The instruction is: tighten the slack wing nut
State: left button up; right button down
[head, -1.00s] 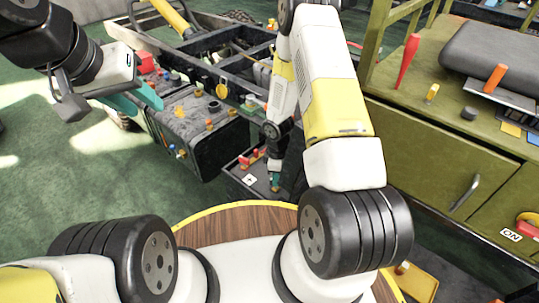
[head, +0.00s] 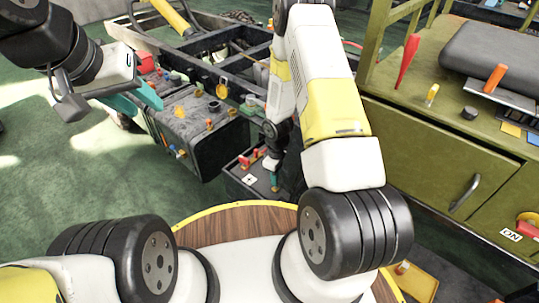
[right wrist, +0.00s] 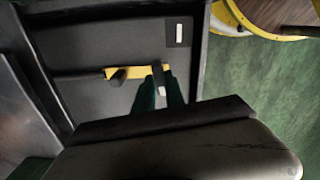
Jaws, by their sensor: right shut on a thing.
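My right gripper (head: 275,183) reaches down into a dark tray-like box (head: 238,182) below the chassis frame. In the right wrist view its teal fingers (right wrist: 161,93) are shut on a small grey upright piece (right wrist: 158,72) at the end of a yellow strip (right wrist: 140,71). This piece seems to be the wing nut, but the fingers hide part of it and its shape is unclear. A second dark peg (right wrist: 118,76) stands on the strip to the left. My left gripper (head: 142,98) is open and empty, left of the chassis, clear of everything.
Red parts (head: 253,157) and a white label (head: 250,180) sit in the box near my right gripper. A dark tank (head: 190,125) with several knobs hangs beside the chassis rail (head: 205,75). An olive cabinet (head: 425,150) stands close on the right.

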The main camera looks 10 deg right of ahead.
jog(key=c, duration=1.4)
grip_release()
jog(key=shift+r, duration=3.9)
